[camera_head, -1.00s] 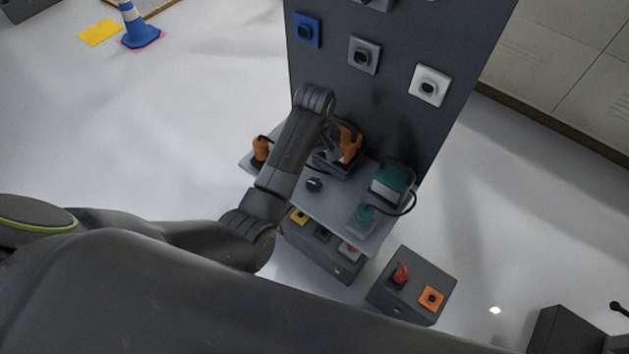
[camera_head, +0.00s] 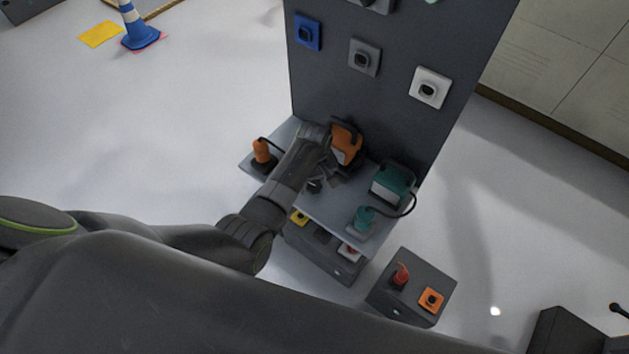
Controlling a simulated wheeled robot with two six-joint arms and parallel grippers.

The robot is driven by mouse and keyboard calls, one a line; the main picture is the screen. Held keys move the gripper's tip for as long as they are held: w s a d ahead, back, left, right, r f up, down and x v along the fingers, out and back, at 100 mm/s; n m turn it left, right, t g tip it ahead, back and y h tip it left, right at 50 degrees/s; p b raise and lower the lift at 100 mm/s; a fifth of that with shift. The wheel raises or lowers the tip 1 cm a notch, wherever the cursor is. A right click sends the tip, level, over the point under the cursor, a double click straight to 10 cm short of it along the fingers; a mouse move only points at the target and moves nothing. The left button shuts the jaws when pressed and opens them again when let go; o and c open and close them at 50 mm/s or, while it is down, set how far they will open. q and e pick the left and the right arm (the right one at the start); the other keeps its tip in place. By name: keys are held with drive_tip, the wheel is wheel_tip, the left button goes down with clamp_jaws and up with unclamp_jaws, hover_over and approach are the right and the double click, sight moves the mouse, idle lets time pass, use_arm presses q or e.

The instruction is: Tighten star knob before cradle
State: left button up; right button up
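A small dark knob (camera_head: 314,186) stands on the grey shelf (camera_head: 335,213), in front of an orange and black device (camera_head: 346,144) seated against the dark panel; I cannot tell whether that device's dark base is the cradle. My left arm reaches in from the left. My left gripper (camera_head: 325,179) points down at the knob and partly covers it. The fingers are small and dark here, so I cannot tell whether they touch the knob or are open or shut. My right gripper is not in view.
An orange-handled tool (camera_head: 262,152) stands at the shelf's left end. A teal device (camera_head: 391,184) and a corded teal piece (camera_head: 363,217) stand at the right. A dark box (camera_head: 411,287) with red and orange parts sits lower right. The panel (camera_head: 395,110) rises behind.

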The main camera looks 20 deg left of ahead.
use_arm(q)
drive_tip(key=c, duration=0.9)
